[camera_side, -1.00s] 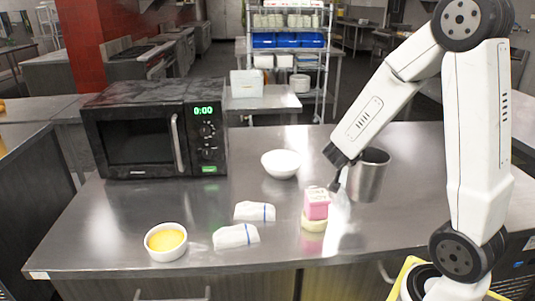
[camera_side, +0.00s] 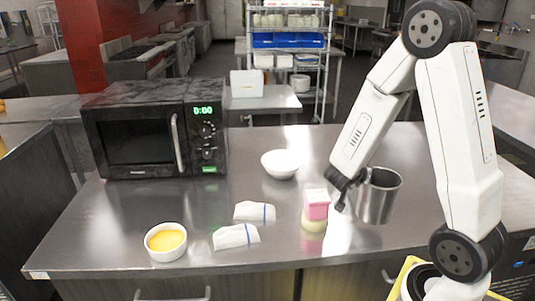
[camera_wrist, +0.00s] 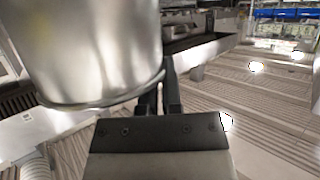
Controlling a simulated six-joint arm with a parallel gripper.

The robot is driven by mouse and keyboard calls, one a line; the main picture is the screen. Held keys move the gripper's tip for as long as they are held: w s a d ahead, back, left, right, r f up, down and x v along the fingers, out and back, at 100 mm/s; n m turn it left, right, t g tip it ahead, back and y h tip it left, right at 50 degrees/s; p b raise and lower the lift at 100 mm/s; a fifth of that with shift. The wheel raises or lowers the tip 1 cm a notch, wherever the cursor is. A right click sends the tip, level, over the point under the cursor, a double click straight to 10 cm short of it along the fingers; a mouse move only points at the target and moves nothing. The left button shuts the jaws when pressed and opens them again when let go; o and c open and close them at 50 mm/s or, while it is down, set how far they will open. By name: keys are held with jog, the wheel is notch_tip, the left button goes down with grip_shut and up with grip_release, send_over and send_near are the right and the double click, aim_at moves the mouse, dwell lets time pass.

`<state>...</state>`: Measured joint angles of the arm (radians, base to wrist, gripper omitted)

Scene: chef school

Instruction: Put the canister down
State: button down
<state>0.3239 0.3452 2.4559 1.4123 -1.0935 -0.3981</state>
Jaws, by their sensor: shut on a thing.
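The canister (camera_side: 378,198) is a shiny metal cylinder with an open top, at the right of the counter in the side view. It looks roughly upright, and I cannot tell for sure whether its base is clear of the counter. My gripper (camera_side: 350,190) is shut on its left side. In the wrist view the canister (camera_wrist: 95,50) fills the upper left, and my gripper (camera_wrist: 160,98) meets its lower edge. The fingertips are partly hidden by the canister.
A pink box on a pale round thing (camera_side: 314,222) stands just left of my gripper. A white bowl (camera_side: 279,164), two white cloths (camera_side: 236,236), a ramekin with yellow content (camera_side: 166,242) and a black microwave (camera_side: 140,135) stand farther left. The counter behind the canister (camera_side: 325,150) is bare.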

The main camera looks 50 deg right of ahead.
aim_at(362, 185)
jog(key=shift+f, duration=0.4)
jog(key=shift+f, duration=2.15)
jog(key=c, duration=0.8)
grip_release()
jog(key=shift+a, duration=0.1)
jog(key=shift+a+r, duration=0.4)
jog(key=shift+a, duration=0.15)
jog(key=v, duration=1)
jog(key=shift+a, duration=0.3)
